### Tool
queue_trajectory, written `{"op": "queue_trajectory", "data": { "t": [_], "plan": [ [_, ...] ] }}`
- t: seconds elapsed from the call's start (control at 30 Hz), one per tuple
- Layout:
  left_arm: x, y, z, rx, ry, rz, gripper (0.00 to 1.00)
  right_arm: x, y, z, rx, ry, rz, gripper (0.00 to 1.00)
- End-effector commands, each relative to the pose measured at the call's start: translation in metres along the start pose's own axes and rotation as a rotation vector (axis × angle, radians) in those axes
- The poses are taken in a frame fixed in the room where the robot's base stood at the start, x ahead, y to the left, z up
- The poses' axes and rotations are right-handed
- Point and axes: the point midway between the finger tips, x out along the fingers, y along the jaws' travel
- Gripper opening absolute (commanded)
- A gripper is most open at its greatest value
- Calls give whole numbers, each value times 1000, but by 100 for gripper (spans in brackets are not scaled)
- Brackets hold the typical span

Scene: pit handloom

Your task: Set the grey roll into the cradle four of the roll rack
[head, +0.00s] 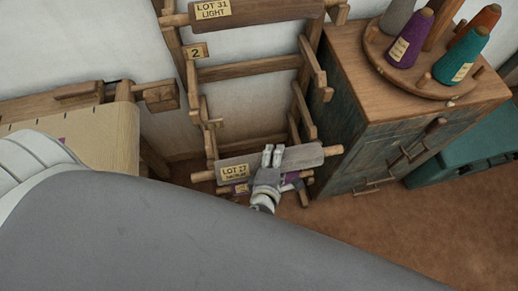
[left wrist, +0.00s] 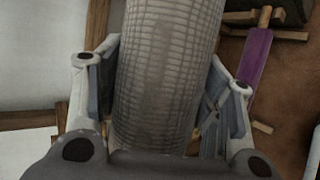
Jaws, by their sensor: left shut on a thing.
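The grey roll (head: 305,156) has wooden ends and a tag reading LOT 27. It lies nearly level across the lower part of the wooden roll rack (head: 249,67). My left gripper (head: 272,156) is shut on its middle. In the left wrist view the grey roll (left wrist: 165,75) fills the space between the two fingers (left wrist: 160,90). Just below and behind it a purple roll (head: 290,178) shows, partly covered by the grey roll and my gripper. I cannot tell whether the grey roll touches a cradle; no number four shows. My right gripper is out of sight.
Another roll tagged LOT 31 LIGHT (head: 260,11) lies higher on the rack, above a plate marked 2 (head: 194,51). A wooden cabinet (head: 395,120) with yarn cones stands close to the right. A cream cloth-covered beam (head: 100,135) is at left. The purple roll (left wrist: 257,60) shows in the wrist view.

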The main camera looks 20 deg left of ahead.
Motion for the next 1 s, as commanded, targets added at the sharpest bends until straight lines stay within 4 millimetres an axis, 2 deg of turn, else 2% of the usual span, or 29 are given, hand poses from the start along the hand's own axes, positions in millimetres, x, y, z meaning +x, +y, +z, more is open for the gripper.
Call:
{"op": "queue_trajectory", "data": {
  "t": [0.03,0.2,0.47,0.57,0.87,1.0],
  "plan": [
    [8,-11,-2,0,-1,4,14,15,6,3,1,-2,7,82],
    [18,-27,-7,0,-1,4,14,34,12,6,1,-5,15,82],
    [29,-32,-10,1,-1,5,14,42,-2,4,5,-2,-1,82],
    [46,-27,-14,2,-1,8,14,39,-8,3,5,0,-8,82],
    [119,-16,-33,2,0,8,14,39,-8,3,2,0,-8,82],
    [150,-32,-42,1,0,4,14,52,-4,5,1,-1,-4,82]
  ]
}}
